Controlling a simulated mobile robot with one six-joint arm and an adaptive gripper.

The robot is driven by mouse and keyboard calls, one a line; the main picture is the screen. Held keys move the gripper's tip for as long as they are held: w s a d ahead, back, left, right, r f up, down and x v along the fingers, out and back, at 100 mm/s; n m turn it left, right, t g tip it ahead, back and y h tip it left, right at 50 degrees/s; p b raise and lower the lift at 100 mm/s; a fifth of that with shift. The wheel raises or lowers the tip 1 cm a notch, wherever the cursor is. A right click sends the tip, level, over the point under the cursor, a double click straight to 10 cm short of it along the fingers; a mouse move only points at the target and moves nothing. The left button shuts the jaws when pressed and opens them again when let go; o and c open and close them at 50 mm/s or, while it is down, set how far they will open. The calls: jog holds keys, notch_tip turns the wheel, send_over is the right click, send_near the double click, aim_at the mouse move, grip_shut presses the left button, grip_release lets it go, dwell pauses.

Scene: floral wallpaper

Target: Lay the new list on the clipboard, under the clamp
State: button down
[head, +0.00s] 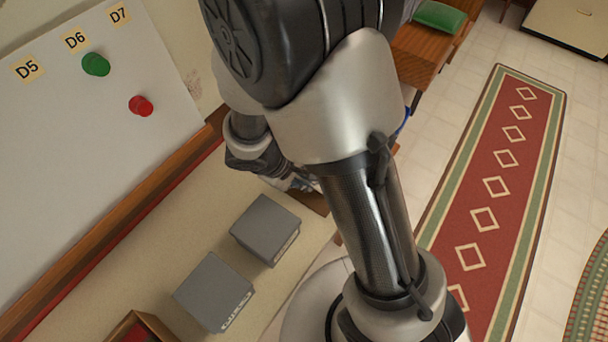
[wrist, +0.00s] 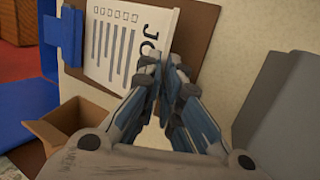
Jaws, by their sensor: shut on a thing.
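In the wrist view, my gripper (wrist: 164,64) is shut on the near right edge of a white list (wrist: 118,42), beside its large dark letters "JO". Lines of print run across the list. The list is over a brown board, which looks like the clipboard (wrist: 202,30). A blue piece that looks like the clamp (wrist: 62,36) is at the board's left, beside the list's far edge. I cannot tell whether the list touches the board or reaches under the clamp. In the head view my arm hides my gripper and most of this area.
An open cardboard box (wrist: 76,122) is below the board in the wrist view, with a grey block (wrist: 280,100) to the right. In the head view, two grey blocks (head: 264,228) (head: 213,290) stand on the pale surface. A whiteboard (head: 70,150) rises at left.

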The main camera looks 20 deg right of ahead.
jog(key=shift+f, duration=0.1)
jog(key=c, duration=1.7)
grip_release()
jog(key=v, duration=1.2)
jog(key=shift+s, duration=0.15)
jog(key=s+d+r+m+t+y, duration=0.1)
jog(key=s+d+r+m+y, duration=0.1)
jog(key=s+r, duration=0.4)
jog(key=s+d+r+m+t+y, duration=0.2)
jog(key=s+d+r+m+y, duration=0.1)
jog(key=s+r, duration=0.4)
jog(key=shift+d+m, duration=0.4)
jog(key=shift+m, duration=0.5)
